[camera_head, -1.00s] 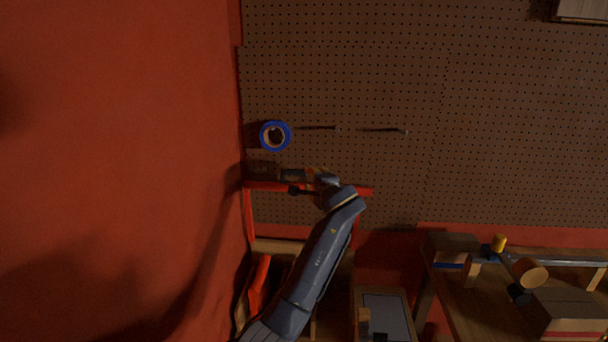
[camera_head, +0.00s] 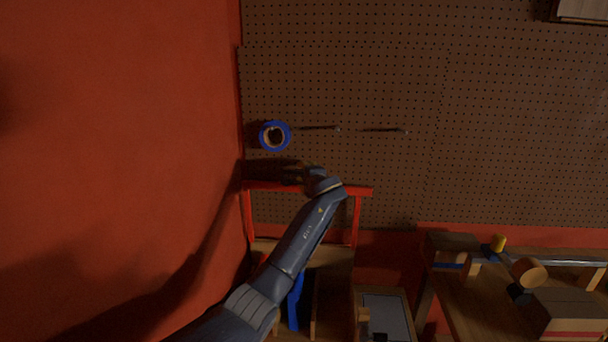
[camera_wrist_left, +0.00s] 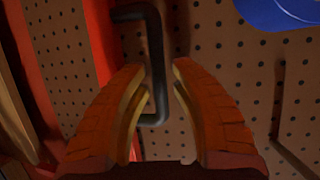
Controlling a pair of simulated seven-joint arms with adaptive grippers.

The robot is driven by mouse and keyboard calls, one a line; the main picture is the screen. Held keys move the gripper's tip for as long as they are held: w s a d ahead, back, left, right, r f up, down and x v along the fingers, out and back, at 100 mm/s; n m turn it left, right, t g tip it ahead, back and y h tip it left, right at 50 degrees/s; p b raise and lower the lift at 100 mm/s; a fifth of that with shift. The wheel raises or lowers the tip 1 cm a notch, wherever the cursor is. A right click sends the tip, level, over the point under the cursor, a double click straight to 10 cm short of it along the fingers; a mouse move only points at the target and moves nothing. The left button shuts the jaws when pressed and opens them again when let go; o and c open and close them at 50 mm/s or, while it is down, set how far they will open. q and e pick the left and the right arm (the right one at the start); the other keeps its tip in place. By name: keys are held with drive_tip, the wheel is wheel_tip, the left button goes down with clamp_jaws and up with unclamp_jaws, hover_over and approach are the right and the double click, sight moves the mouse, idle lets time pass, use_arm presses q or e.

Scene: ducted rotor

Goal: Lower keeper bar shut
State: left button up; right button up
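A red horizontal rail (camera_head: 352,189) crosses the pegboard on two red posts; it may be the keeper bar, but I cannot tell. In the left wrist view, the rail appears as a red strip (camera_wrist_left: 98,40) on the left. A dark U-shaped handle (camera_wrist_left: 156,60) stands beside it, its ends pointing toward the strip. My left gripper (camera_head: 289,173) is just above the rail's left part. In the wrist view its fingers (camera_wrist_left: 161,78) are apart, with the handle's lower end between them, close to the left fingertip. Contact is unclear. My right gripper is out of view.
A blue tape roll (camera_head: 275,136) and two thin pegs (camera_head: 382,130) are on the pegboard above. A red wall (camera_head: 120,130) stands close on the left. A workbench (camera_head: 475,300) with blocks is at lower right. A blue object (camera_head: 296,301) stands below my arm.

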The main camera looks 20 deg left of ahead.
use_arm(q)
drive_tip(key=shift+o, duration=0.5)
clamp_jaws()
drive_tip(key=shift+s, duration=0.1)
